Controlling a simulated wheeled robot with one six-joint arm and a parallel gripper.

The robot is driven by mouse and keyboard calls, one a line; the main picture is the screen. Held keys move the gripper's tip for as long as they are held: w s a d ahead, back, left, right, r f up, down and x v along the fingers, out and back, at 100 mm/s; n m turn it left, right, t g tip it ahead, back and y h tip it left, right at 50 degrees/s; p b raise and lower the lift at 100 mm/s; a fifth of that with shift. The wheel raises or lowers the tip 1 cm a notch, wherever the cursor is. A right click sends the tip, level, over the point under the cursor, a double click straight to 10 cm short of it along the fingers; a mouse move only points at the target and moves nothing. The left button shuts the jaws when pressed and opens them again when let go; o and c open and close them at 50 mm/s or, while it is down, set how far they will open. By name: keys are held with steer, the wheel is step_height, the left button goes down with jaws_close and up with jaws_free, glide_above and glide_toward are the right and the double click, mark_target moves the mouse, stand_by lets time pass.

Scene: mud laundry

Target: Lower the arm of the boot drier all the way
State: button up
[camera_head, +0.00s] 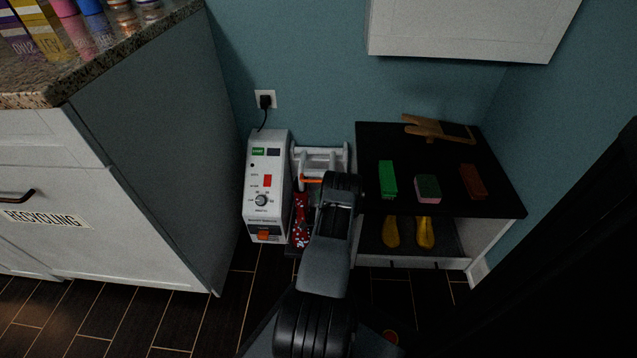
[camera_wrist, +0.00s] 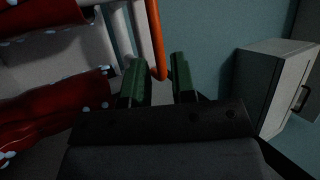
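The boot drier (camera_head: 254,190) is a white machine standing on the floor against the teal wall, with a dial, small displays and white tubes (camera_head: 322,153) at its right. An orange rod (camera_head: 311,181), which looks like its arm, sticks out to the right near the tubes. In the wrist view the orange rod (camera_wrist: 156,42) hangs down with its end between my fingertips, nearer the left finger. My gripper (camera_wrist: 158,70) is open, with gaps showing around the rod. In the head view my arm hides the gripper's fingers and part of the drier.
Red, white-spotted boots (camera_head: 301,222) sit at the drier. A black-topped bench (camera_head: 440,202) at right bears a green block (camera_head: 387,179), a sponge (camera_head: 428,188), a brown block (camera_head: 472,182) and a wooden bootjack (camera_head: 432,129). A cabinet (camera_head: 150,170) stands left.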

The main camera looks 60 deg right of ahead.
steer(key=p+v, duration=0.2)
steer(key=v, duration=0.4)
steer(key=shift+s+a, duration=0.2)
steer(key=shift+s, duration=0.15)
steer(key=shift+f, duration=0.15)
